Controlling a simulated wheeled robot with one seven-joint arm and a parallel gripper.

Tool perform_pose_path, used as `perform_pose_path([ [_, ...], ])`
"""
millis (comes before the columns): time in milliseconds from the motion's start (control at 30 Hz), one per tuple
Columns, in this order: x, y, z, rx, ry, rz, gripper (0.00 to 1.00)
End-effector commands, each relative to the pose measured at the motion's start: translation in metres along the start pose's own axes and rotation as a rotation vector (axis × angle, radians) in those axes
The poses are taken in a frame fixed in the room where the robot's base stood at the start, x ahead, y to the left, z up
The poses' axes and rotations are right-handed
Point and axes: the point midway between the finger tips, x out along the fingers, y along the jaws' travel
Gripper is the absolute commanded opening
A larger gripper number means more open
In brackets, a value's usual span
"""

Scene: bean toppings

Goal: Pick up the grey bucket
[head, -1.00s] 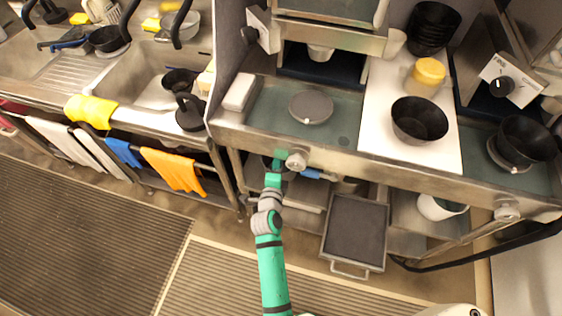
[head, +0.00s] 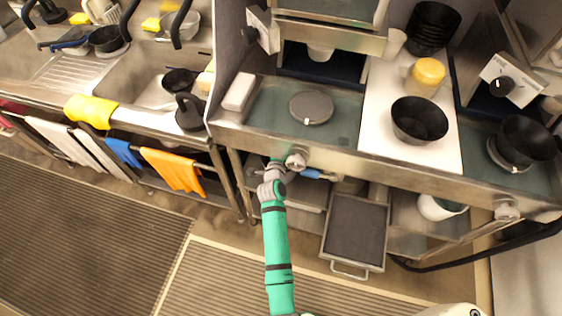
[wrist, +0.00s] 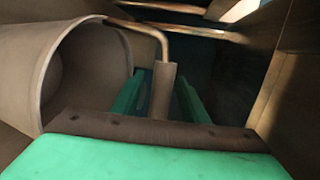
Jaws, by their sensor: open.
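In the wrist view a large grey-beige cylinder, which looks like the grey bucket (wrist: 88,70), lies at the left with its round rim facing the picture's middle. A bent metal rod with a grey grip (wrist: 163,95) runs from near that rim. The grip stands between the green fingers of my gripper (wrist: 160,98), which is open. I cannot tell whether the fingers touch the grip. In the head view my gripper is hidden under the counter, and I cannot make out the bucket there.
The steel counter edge (head: 370,168) and a knob (head: 297,159) are right above my arm. A dark tray (head: 355,232) sticks out to the right of my arm. A white pot (head: 440,207) is on the lower shelf. The floor mat (head: 90,235) is clear.

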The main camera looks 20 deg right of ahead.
Motion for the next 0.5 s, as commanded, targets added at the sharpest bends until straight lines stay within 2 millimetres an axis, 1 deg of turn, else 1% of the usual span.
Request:
perform_pose_path([
  [67,0.0033,-0.0003,0.0002,0.000,0.000,0.000,0.40],
  [267,0.0034,0.0000,0.0003,0.000,-0.001,0.000,0.40],
  [300,0.0034,0.0000,0.0003,0.000,-0.001,0.000,0.36],
  [367,0.0033,0.0000,0.0003,0.000,-0.001,0.000,0.21],
  [400,0.0033,0.0000,0.0004,0.000,-0.001,0.000,0.12],
  [433,0.0033,0.0000,0.0003,0.000,-0.001,0.000,0.04],
  [467,0.0032,0.0000,0.0003,0.000,-0.001,0.000,0.00],
  [500,0.0032,0.0000,0.0003,0.000,-0.001,0.000,0.00],
])
